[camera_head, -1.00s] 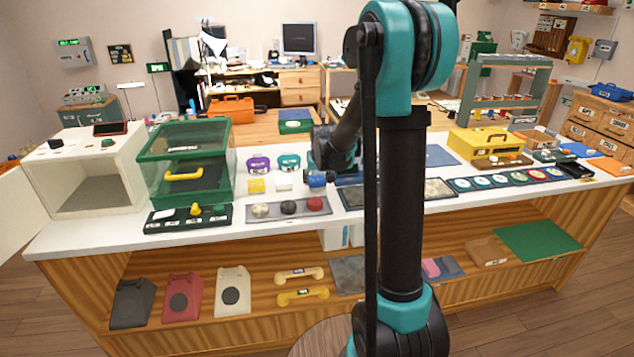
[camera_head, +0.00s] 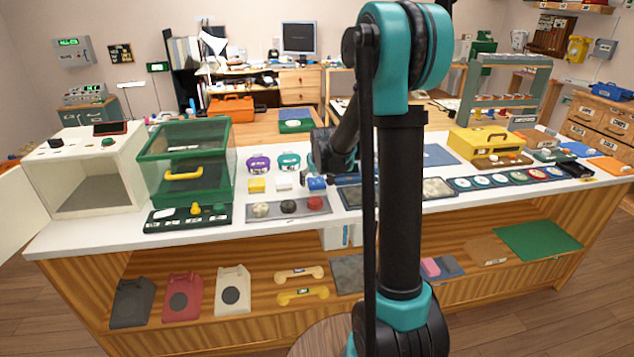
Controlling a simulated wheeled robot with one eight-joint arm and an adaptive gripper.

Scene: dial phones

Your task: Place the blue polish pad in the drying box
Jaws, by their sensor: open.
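The blue polish pad (camera_head: 317,184) is a small blue block on the white counter, at the right end of a row with a yellow pad (camera_head: 256,185) and a white pad (camera_head: 284,182). My gripper (camera_head: 309,178) is open, close beside and above the blue pad. Its fingers are small and dark here, and I cannot tell whether they touch the pad. The drying box appears to be the white box (camera_head: 132,165) at the counter's left end. Its front is open, its door stands out to the left, and its inside looks empty.
A green-framed clear case (camera_head: 187,133) with a yellow handle stands between the white box and the pads. A dark tray with knobs (camera_head: 190,218) and a grey tray of round discs (camera_head: 290,208) lie in front. My arm hides part of the counter.

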